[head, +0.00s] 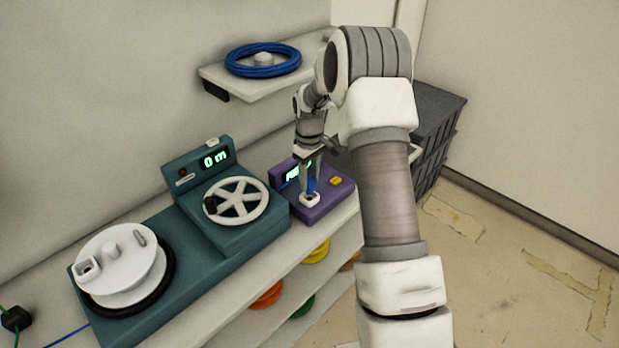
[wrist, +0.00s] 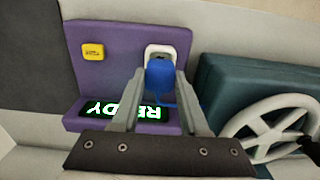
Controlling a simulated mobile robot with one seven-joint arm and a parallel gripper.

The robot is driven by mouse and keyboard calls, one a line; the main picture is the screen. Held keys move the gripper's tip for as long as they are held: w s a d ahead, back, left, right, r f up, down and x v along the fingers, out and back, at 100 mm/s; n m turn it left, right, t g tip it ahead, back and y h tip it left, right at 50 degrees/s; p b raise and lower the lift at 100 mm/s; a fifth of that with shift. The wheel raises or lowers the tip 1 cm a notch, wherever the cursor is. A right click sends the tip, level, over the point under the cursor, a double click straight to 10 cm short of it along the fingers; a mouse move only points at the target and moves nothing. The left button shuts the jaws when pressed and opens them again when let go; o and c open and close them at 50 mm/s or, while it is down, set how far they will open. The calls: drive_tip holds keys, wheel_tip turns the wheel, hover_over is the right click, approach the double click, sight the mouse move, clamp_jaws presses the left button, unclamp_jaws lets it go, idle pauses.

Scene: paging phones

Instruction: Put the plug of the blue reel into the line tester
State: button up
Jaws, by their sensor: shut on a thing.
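The line tester (head: 318,205) is a purple box with a lit display, a yellow button (head: 336,181) and a white socket (head: 310,200). In the wrist view its display reads READY upside down, and the socket (wrist: 160,50) sits beyond my fingertips. My gripper (head: 310,188) points down over the socket and is shut on a blue plug (wrist: 160,78). The plug's far end meets the socket in the picture; whether it is seated inside cannot be told.
A teal machine (head: 238,227) with a white handwheel (head: 237,199), a display and a white drum (head: 120,268) stands left of the tester. Orange, yellow and green coils lie on shelves below. Dark crates (head: 437,120) stand behind my arm. Floor at right is open.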

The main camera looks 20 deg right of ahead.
sight(309, 181)
drive_tip(key=shift+f+b, duration=0.65)
drive_tip(key=shift+f, duration=0.5)
idle(0.4)
drive_tip(key=o, duration=1.5)
drive_tip(key=shift+o, duration=0.2)
drive_tip(key=shift+r, duration=0.1)
drive_tip(key=shift+r+p, duration=2.8)
drive_tip(key=shift+r, duration=1.6)
